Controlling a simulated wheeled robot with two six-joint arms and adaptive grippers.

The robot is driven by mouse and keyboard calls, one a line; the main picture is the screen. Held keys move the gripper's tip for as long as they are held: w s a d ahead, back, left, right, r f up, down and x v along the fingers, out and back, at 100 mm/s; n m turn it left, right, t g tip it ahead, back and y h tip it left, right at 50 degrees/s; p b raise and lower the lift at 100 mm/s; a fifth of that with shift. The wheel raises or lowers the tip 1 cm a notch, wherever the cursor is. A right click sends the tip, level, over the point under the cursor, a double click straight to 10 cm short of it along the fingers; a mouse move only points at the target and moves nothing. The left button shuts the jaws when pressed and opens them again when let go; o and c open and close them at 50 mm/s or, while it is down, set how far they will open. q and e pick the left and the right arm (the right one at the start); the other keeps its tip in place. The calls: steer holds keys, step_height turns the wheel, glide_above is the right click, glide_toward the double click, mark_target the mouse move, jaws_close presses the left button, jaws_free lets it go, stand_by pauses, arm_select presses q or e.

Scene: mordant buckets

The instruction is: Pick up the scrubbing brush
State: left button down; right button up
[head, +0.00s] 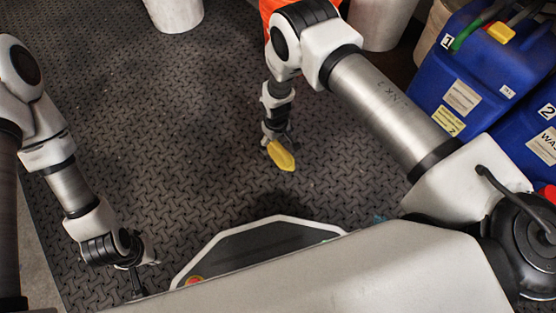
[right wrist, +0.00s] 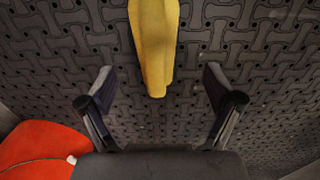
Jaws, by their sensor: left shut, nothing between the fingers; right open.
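A yellow, elongated object, which I take to be the scrubbing brush (head: 283,157), is at the tip of my right gripper (head: 272,141) in the head view. In the right wrist view the yellow brush (right wrist: 154,45) runs from the top edge down to just ahead of the gap between the fingers. My right gripper (right wrist: 160,90) is open, with a finger on each side and nothing held between them. No bristles show. I cannot tell how high the gripper is above the brush. My left gripper (head: 138,272) is shut and empty at the lower left, far from the brush.
Blue numbered canisters (head: 470,70) stand at the right, by my right arm. White buckets (head: 175,12) (head: 382,20) stand at the back. An orange object (head: 268,8) is behind my right arm; orange also shows in the right wrist view (right wrist: 38,145). The patterned floor (head: 150,110) at left is clear.

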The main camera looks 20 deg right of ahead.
mark_target(279, 151)
steer(key=f+b, duration=0.1)
steer(key=f, duration=0.1)
steer(key=f+b, duration=0.3)
steer(key=f, duration=0.2)
steer(key=shift+s+d+b, duration=0.1)
steer(key=shift+d+b, duration=0.2)
steer(key=shift+d, duration=0.1)
steer(key=shift+r, duration=0.15)
steer(key=c, duration=1.3)
